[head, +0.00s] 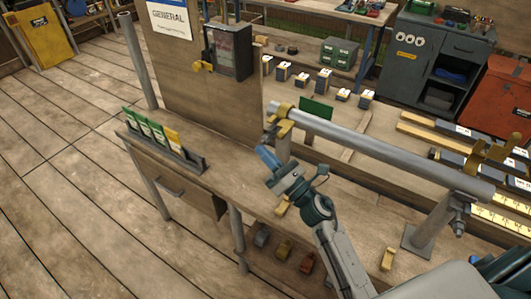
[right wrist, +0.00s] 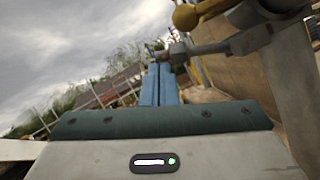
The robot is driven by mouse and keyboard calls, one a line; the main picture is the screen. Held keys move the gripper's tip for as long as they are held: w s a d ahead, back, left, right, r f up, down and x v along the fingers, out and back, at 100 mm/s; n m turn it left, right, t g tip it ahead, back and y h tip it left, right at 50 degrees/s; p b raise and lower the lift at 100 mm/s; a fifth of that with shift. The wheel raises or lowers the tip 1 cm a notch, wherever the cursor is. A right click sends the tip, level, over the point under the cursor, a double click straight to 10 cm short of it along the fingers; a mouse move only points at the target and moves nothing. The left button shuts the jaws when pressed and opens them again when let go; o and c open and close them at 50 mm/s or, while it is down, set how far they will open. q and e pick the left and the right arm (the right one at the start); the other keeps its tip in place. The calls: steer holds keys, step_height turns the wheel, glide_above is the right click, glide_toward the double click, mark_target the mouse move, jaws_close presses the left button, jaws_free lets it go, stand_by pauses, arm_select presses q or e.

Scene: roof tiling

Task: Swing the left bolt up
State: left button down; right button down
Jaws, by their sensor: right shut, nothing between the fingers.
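A grey pipe (head: 380,148) lies across two supports on the bench. A yellow clamp piece (head: 282,116) sits over its left end. The left bolt (head: 268,139) appears as a small dark part just below that clamp; its exact tilt is hard to tell. In the right wrist view, a grey bolt-like part (right wrist: 205,48) runs just beyond and right of my fingertips. My right gripper (head: 266,155) has blue fingers, shut and empty, just below the left clamp; contact with the bolt cannot be told. The fingers also show in the right wrist view (right wrist: 160,84). My left gripper is not in view.
A second yellow clamp (head: 482,155) and a hanging bolt (head: 459,214) are at the right support. A wooden panel (head: 205,95) stands behind the bench's left part. A rack of packets (head: 165,148) stands at left. Open floor (head: 60,190) lies left of the bench.

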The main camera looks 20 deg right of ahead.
steer(key=shift+w+d+r+m+h+p, duration=0.2)
steer(key=shift+r+m+h+p, duration=0.2)
steer(key=shift+r+m+p, duration=0.55)
steer(key=shift+w+d+r+m+h+p, duration=0.15)
steer(key=shift+r+m+h+p, duration=0.4)
steer(key=shift+p, duration=0.55)
steer(key=shift+w+d+r+m+h+p, duration=0.1)
steer(key=shift+d+r+m+h+p, duration=0.15)
steer(key=shift+r+m+p, duration=0.6)
steer(key=shift+f, duration=0.15)
